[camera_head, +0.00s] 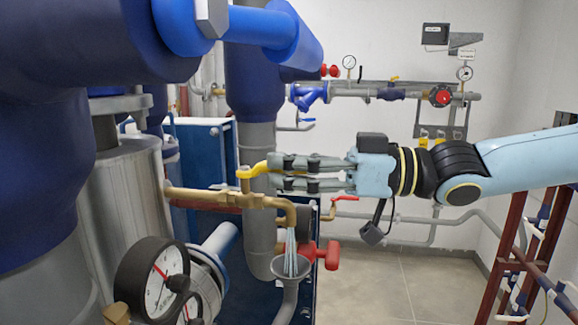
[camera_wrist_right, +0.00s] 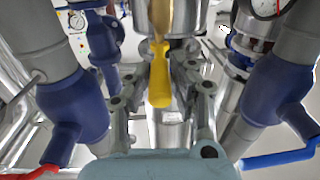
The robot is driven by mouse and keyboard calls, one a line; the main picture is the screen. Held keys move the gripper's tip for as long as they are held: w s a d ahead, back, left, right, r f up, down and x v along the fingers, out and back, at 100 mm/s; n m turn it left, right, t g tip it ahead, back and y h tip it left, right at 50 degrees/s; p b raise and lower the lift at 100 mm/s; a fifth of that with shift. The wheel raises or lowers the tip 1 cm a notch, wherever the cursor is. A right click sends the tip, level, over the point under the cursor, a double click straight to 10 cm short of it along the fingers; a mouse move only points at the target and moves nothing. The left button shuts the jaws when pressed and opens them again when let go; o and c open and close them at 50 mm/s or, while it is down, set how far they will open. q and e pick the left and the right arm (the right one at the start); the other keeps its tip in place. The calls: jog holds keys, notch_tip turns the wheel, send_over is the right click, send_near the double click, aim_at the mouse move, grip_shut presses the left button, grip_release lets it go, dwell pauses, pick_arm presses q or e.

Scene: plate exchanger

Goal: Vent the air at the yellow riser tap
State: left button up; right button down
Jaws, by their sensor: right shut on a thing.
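The yellow riser tap (camera_head: 252,171) has a yellow lever on a brass pipe (camera_head: 215,198), left of centre in the head view. My right gripper (camera_head: 276,172) comes in from the right and is shut on the lever's free end. In the right wrist view the yellow lever (camera_wrist_right: 160,84) lies between the two fingers. Pale streams, like water, run from the brass pipe's downturned spout (camera_head: 291,215) into a grey funnel (camera_head: 290,268) below. My left gripper is not in view.
Pressure gauges (camera_head: 152,280) stand at the lower left. Large blue and grey pipes crowd the left. Open floor (camera_head: 405,290) lies below my right arm.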

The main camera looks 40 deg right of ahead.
jog(key=shift+s+r+m+t+h+p, duration=0.1)
jog(key=shift+r+m+t+h+p, duration=0.05)
jog(key=shift+m+t+h+p, duration=0.35)
jog(key=shift+s+a+p, duration=0.1)
jog(key=shift+a+p, duration=0.1)
jog(key=shift+p, duration=0.1)
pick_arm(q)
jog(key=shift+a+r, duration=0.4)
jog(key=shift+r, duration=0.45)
pick_arm(e)
jog(key=c, duration=1.2)
grip_release()
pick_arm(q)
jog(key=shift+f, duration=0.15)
